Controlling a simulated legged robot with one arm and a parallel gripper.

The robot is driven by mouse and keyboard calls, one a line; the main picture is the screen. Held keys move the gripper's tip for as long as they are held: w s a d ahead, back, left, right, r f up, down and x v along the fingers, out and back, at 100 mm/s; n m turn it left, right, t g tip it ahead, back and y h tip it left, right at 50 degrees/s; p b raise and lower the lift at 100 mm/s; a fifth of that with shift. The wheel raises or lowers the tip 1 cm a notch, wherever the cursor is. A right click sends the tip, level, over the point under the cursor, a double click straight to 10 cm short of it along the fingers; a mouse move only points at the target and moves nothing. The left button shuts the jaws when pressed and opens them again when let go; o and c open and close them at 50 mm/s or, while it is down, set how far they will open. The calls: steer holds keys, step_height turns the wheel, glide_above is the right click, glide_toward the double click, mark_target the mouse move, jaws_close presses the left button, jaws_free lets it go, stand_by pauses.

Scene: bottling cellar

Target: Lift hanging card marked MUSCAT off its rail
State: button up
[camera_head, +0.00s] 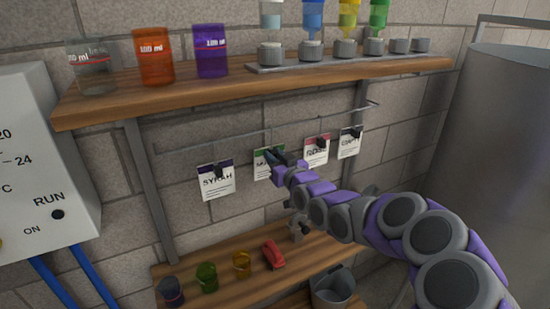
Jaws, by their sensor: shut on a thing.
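Several white cards hang from a thin rail (215,141) under the upper shelf. The card with a green band (263,170) is second from the left. My gripper (274,157) is shut on it at its upper part. The gripper covers most of its word, so I cannot read whether it says MUSCAT. The card still hangs level with its neighbours. To its left hangs the SYRAH card (216,184) with a purple band. To its right hang a red-banded card (316,152) and a dark-banded card (349,143), their words too small to read surely.
The upper shelf (240,88) bears beakers (155,58) and a rack (340,60) of coloured bottles. The lower shelf (225,265) holds small jars (207,277) and a red object (273,254). A bucket (332,287) is below, a steel tank (495,150) right, a control box (45,160) left.

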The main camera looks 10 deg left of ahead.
steer(key=shift+r, duration=0.15)
step_height(320, 180, up, 3)
steer(key=shift+d+r+p, duration=0.15)
steer(key=shift+p, duration=0.9)
steer(key=shift+s, duration=0.15)
steer(key=b+v, duration=0.5)
steer(key=v, duration=0.4)
steer(key=shift+s+b, duration=0.35)
stand_by(0.9)
steer(key=shift+w+d, duration=0.1)
steer(key=shift+d, duration=0.1)
